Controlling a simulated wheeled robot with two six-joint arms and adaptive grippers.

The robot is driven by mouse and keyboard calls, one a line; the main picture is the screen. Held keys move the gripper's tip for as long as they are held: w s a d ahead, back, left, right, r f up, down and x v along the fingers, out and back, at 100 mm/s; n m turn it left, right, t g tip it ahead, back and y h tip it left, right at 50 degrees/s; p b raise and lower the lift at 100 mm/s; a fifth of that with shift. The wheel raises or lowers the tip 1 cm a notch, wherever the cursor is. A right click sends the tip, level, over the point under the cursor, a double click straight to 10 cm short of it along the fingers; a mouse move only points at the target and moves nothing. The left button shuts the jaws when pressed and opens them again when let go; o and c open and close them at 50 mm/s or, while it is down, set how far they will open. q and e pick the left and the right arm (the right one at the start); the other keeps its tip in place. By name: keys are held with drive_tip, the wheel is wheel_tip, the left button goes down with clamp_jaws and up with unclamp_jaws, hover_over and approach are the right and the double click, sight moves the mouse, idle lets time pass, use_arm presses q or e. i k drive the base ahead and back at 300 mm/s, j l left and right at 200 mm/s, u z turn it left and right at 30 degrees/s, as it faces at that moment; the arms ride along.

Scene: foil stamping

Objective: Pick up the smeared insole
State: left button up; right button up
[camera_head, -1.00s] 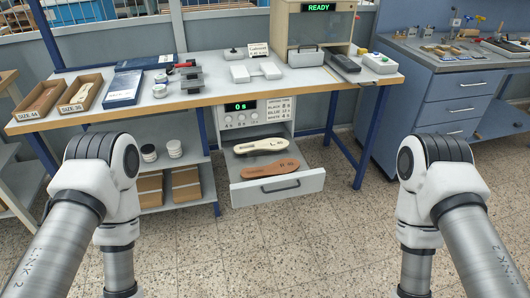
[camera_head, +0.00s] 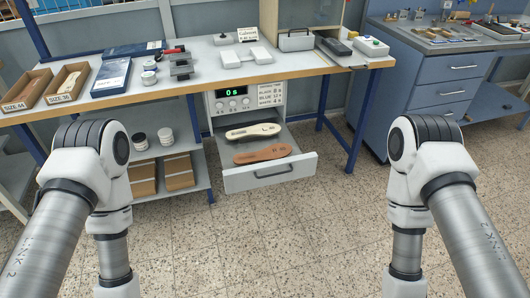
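Two insoles lie in an open drawer (camera_head: 272,178) under the workbench. The cream insole (camera_head: 252,131) is at the back on an upper surface, with dark markings on it. The brown insole (camera_head: 262,153) lies in front of it, with a dark mark near its right end. I cannot tell from here which one is smeared. Both of my arms show at the left and right, bent downward well in front of the bench. Neither gripper is in the picture; the hands are below its bottom edge.
A unit above the drawer shows 0 s (camera_head: 232,93). A blue cabinet (camera_head: 430,90) stands right. The speckled floor ahead is clear.

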sight(279, 151)
drive_tip(key=j+z, duration=0.1)
drive_tip(key=z, duration=0.55)
drive_tip(key=j+z, duration=0.35)
drive_tip(key=j, duration=0.3)
drive_tip(key=j+z, duration=0.4)
drive_tip(key=j, duration=0.25)
drive_tip(key=k+j+z, duration=0.1)
drive_tip(key=j+z, duration=0.25)
drive_tip(key=j, duration=0.25)
drive_tip(key=i+j+z, duration=0.1)
drive_tip(key=j, duration=0.9)
